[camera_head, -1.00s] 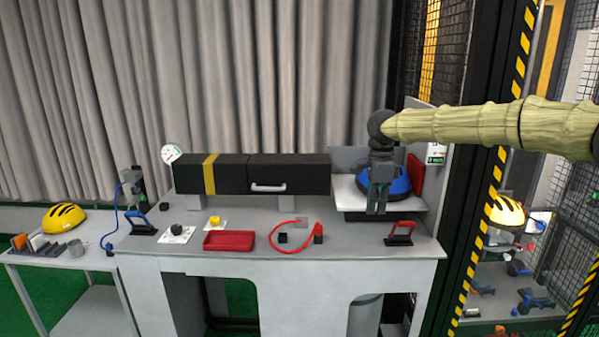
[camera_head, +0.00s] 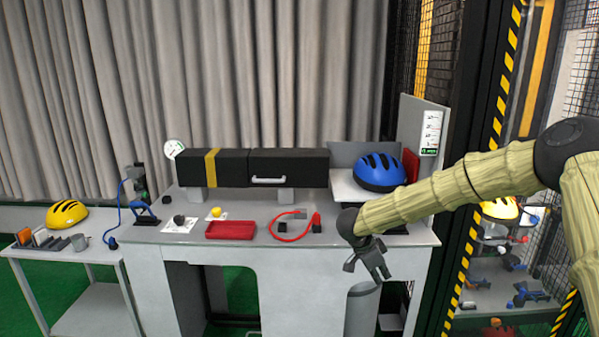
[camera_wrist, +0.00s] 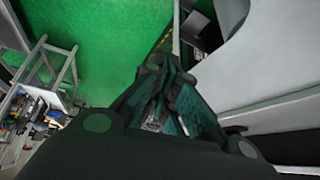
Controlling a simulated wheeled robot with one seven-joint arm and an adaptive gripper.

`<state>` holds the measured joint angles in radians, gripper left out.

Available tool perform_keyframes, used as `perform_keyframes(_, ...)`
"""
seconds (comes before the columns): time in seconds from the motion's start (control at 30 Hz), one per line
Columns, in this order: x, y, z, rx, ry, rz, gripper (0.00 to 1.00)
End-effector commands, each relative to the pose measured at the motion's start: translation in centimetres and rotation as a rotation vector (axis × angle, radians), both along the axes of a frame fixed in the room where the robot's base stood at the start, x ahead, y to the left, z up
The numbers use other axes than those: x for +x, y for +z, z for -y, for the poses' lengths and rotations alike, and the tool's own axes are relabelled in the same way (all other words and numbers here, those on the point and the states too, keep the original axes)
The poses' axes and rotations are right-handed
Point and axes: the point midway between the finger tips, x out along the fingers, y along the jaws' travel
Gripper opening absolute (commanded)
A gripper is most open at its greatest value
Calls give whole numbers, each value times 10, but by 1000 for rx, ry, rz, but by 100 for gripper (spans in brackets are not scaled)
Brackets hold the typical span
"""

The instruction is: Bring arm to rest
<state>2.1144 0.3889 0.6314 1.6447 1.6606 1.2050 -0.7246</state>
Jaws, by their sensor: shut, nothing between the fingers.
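My gripper (camera_head: 372,266) is in front of the workbench's right front edge in the head view, pointing down and a little right. It is shut and empty. My arm, in a ribbed pale green sleeve, reaches in from the right and slopes down to it. In the wrist view my gripper (camera_wrist: 165,115) points toward the green floor (camera_wrist: 100,45), with its fingers together. A blue helmet (camera_head: 380,172) sits on the white shelf at the bench's right, apart from the gripper.
The grey workbench (camera_head: 300,240) carries a black case (camera_head: 290,168), a red tray (camera_head: 230,230), a red cable loop (camera_head: 290,238) and a yellow knob (camera_head: 216,212). A yellow helmet (camera_head: 67,214) is on the left side table. A striped post (camera_head: 505,80) and mesh stand at right.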

Motion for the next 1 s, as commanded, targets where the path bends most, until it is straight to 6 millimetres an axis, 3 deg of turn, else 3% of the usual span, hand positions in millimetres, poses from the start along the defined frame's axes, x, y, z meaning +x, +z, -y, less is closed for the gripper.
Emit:
perform_keyframes(0.03,-8,-39,0,-47,51,0,0)
perform_keyframes(0.2,-37,-131,2,-157,240,21,0)
perform_keyframes(0.37,-82,-206,-1,-203,438,21,0)
perform_keyframes(0.57,-160,-292,-9,-180,693,-21,0)
perform_keyframes(0.67,-207,-331,-13,-141,816,-62,0)
perform_keyframes(0.8,-285,-374,-17,-55,977,-141,0)
perform_keyframes(1.0,-408,-412,-17,109,1167,-293,0)
